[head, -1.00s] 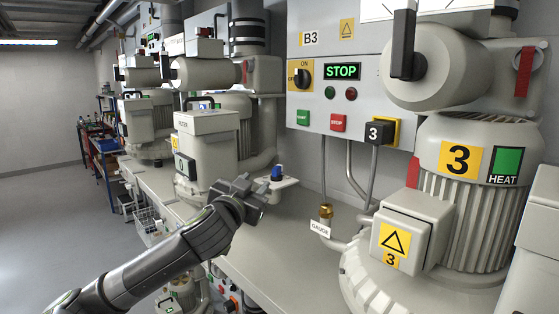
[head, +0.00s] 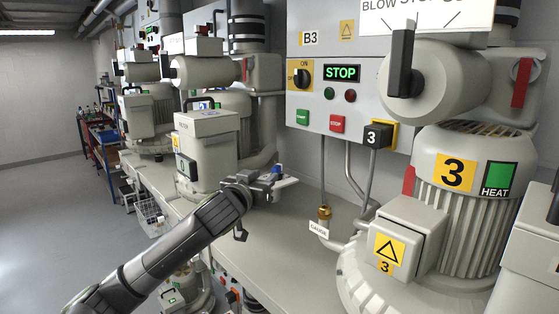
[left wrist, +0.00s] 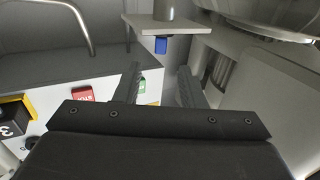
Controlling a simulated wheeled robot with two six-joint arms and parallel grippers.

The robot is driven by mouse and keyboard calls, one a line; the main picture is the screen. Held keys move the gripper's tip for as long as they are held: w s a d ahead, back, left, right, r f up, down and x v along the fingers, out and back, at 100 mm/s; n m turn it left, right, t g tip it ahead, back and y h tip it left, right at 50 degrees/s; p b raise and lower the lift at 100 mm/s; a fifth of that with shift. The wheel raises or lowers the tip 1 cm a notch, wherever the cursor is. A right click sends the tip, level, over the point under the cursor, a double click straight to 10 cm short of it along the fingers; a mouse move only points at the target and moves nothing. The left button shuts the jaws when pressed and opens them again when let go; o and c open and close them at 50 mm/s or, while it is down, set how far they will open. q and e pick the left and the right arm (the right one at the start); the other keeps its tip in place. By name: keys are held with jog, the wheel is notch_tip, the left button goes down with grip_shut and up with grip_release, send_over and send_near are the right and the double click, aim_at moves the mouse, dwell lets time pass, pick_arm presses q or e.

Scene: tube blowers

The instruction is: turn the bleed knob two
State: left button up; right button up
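A small blue knob (head: 277,169) sits on a small white plate (head: 287,182) at the side of the grey machine, beyond my left gripper. No number is readable on it. My left gripper (head: 268,181) is beside it in the head view and hides part of the plate. In the left wrist view the blue knob (left wrist: 161,45) shows under the plate (left wrist: 165,24), past the two black fingertips (left wrist: 158,68). The fingers are apart with nothing between them, and a gap shows between them and the knob. My right gripper is not in view.
Machine 3 (head: 466,215) and a brass fitting tagged GAUGE (head: 325,214) stand to the right. A grey panel marked B3 (head: 345,60) carries a STOP display and buttons.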

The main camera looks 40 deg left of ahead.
aim_at(278, 166)
pick_arm(q)
jog(key=p+x, duration=0.4)
jog(key=x, duration=0.5)
jog(key=shift+w+r, duration=0.1)
jog(key=shift+w, duration=0.2)
jog(key=shift+w+a, duration=0.2)
jog(key=shift+w, duration=0.5)
jog(key=shift+c, duration=0.5)
grip_shut()
